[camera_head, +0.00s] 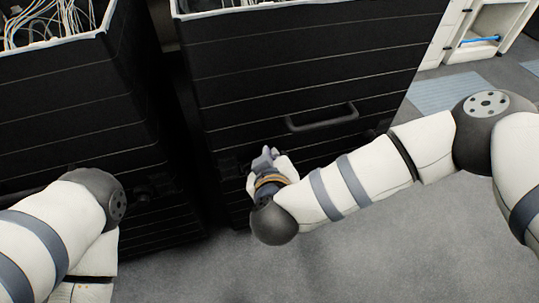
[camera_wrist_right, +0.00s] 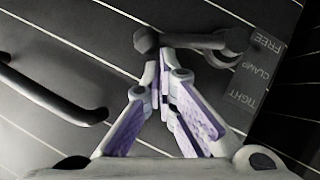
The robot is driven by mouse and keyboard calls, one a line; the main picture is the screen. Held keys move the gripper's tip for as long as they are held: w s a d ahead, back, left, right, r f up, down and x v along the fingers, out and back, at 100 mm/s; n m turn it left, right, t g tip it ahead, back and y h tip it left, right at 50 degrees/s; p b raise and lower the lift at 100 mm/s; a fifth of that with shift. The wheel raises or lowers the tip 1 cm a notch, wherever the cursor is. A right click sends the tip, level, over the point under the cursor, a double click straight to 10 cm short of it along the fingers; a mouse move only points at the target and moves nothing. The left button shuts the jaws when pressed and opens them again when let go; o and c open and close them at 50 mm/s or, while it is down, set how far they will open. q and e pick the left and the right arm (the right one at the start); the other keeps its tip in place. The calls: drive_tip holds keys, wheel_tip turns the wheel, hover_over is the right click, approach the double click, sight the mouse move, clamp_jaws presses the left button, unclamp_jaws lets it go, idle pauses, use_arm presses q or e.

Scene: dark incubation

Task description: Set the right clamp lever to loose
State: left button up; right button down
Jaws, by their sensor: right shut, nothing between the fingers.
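The right clamp lever (camera_wrist_right: 190,40) shows in the right wrist view on a dark slatted front. It runs from a pivot at the right to a round knob (camera_wrist_right: 146,40) at the left. A grey label plate (camera_wrist_right: 258,68) beside the pivot reads FREE, CLAMP and TIGHT. My right gripper (camera_wrist_right: 158,68) is shut and empty, its fingertips close below the knob. I cannot tell whether they touch it. In the head view my right gripper (camera_head: 267,154) is at the lower front of the right black cabinet (camera_head: 270,75), and the lever cannot be made out. My left gripper is out of view.
A bar handle (camera_head: 322,118) sticks out of the right cabinet; it also shows in the right wrist view (camera_wrist_right: 50,95). A second black cabinet (camera_head: 70,90) holding cables stands at the left, across a narrow gap. Grey floor (camera_head: 400,225) is clear at the lower right.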

idle(0.3)
drive_tip(key=shift+w+d+m+p, duration=0.1)
drive_tip(key=shift+d+m+p, duration=0.15)
drive_tip(key=shift+p, duration=0.45)
drive_tip(key=shift+d+f+y+p, duration=0.1)
drive_tip(key=shift+f+y+p, duration=0.05)
drive_tip(key=shift+y+p, duration=0.25)
wheel_tip(320, 180, down, 7)
drive_tip(key=w+d+m+g+y+b, duration=0.1)
drive_tip(key=d+m+g+y+b, duration=0.1)
drive_tip(key=m+y, duration=0.3)
drive_tip(key=shift+d+r, duration=0.2)
drive_tip(key=shift+d, duration=0.25)
drive_tip(key=shift+f+b, duration=0.1)
drive_tip(key=shift+b, duration=0.2)
